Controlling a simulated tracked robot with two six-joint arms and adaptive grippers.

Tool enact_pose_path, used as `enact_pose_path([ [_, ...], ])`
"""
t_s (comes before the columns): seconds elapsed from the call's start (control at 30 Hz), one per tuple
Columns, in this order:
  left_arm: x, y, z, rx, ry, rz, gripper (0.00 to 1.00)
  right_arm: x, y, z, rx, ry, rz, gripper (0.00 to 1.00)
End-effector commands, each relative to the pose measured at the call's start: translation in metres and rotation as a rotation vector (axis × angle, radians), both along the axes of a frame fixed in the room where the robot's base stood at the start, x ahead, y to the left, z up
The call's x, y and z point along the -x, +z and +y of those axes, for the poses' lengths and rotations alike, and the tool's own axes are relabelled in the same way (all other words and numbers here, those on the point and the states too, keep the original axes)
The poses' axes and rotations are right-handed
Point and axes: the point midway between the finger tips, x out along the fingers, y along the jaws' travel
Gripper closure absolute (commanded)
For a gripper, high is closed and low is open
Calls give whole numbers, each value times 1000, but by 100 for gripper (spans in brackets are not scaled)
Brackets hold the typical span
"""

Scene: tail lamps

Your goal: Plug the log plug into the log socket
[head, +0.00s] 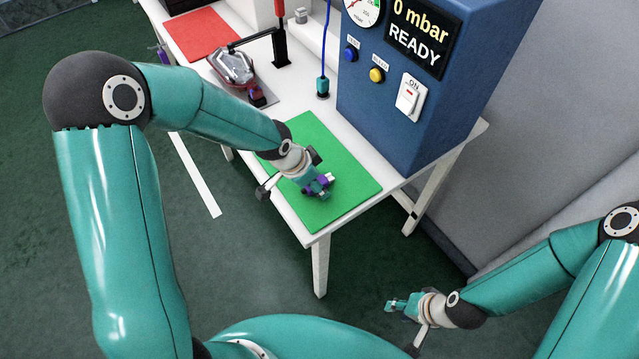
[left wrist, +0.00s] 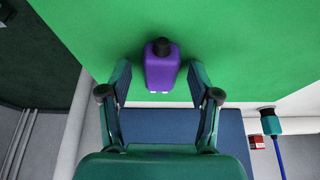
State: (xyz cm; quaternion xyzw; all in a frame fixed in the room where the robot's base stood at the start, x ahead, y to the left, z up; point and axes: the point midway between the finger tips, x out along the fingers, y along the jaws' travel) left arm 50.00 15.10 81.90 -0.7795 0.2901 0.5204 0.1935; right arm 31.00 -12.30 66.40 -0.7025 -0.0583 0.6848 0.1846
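A small purple plug-like block (left wrist: 162,70) with a black round end and two pale pins lies on the green mat, between the fingers of my left gripper in the left wrist view (left wrist: 160,92). Those fingers are apart, with a gap on both sides of the block. In the head view, my left gripper (head: 319,187) is low over the green mat and partly hides the purple block. A teal connector (head: 322,86) hangs on a blue cable; it also shows in the left wrist view (left wrist: 270,124). No label tells which part is the log socket. My right gripper (head: 391,304) is off the table, lower right.
The green mat (head: 352,178) lies at the white table's front end. A blue machine (head: 385,110) reading "0 mbar READY" stands behind it. A tail lamp (head: 233,66), a red mat (head: 200,33) and a red-and-black post (head: 280,35) are farther back.

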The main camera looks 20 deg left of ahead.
Motion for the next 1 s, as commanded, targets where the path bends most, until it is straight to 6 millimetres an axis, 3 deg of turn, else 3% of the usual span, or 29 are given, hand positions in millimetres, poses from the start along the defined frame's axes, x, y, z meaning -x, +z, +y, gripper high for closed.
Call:
enact_pose_path([
  [0.03,0,0,0,0,0,0,48,0,0,0,0,0,0,60],
  [0.3,0,0,0,-1,0,1,92,0,0,0,0,0,0,60],
  [0.37,0,0,0,-1,0,1,100,0,0,0,0,0,0,60],
  [0.77,0,7,0,-1,0,-1,100,0,1,0,0,0,0,60],
  [1.0,-1,35,0,0,0,-4,100,0,6,0,0,0,0,60],
])
